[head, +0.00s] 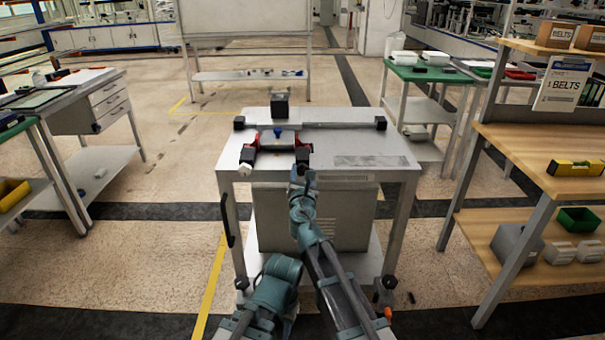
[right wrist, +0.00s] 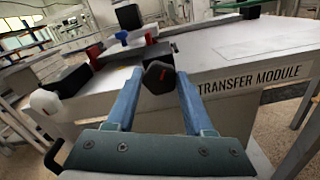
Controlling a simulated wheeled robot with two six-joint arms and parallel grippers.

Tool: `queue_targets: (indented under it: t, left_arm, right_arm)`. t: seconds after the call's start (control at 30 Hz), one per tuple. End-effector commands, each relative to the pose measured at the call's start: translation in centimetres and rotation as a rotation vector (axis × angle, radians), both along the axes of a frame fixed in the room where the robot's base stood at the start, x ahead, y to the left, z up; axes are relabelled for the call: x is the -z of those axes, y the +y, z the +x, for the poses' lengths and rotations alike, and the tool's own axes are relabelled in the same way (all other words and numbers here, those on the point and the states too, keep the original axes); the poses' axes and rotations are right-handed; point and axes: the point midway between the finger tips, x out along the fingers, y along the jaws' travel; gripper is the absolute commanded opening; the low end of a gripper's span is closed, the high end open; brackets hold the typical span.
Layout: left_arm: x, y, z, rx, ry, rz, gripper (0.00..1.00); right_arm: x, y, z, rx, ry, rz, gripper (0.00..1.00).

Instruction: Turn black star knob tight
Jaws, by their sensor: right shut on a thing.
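The black star knob (right wrist: 158,77) sits between the two fingertips of my right gripper (right wrist: 157,84) in the right wrist view. The fingers are shut on its sides. In the head view my right gripper (head: 300,173) reaches the front edge of the grey table, at the right end of the red and black fixture (head: 272,146). The knob is mostly hidden by the gripper there, and its exact angle cannot be told. My left gripper is not in view.
The table (head: 350,148) carries a black-ended rail (head: 335,125) behind the fixture and a blue knob (right wrist: 122,36). A white knob (right wrist: 45,101) sticks out at the front left. The right part of the tabletop is clear. Wooden shelves (head: 535,150) stand at the right.

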Motion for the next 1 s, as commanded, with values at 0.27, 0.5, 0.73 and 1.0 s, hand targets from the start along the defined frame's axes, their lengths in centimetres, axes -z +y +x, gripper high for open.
queue_targets:
  t: [0.27, 0.5, 0.73, 1.0]
  left_arm:
    - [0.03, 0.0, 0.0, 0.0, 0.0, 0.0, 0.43]
    - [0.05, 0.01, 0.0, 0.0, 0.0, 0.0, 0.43]
    - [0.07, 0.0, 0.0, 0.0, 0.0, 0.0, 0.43]
    - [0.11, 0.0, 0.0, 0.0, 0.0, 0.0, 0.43]
  right_arm:
    - [0.03, -0.04, -0.04, 0.0, 0.0, 0.264, 0.0]
    - [0.05, -0.07, -0.05, 0.0, 0.0, 0.492, 0.0]
    - [0.08, -0.09, -0.06, 0.0, 0.0, 0.711, 0.0]
    - [0.11, -0.11, -0.07, 0.0, 0.0, 0.967, 0.0]
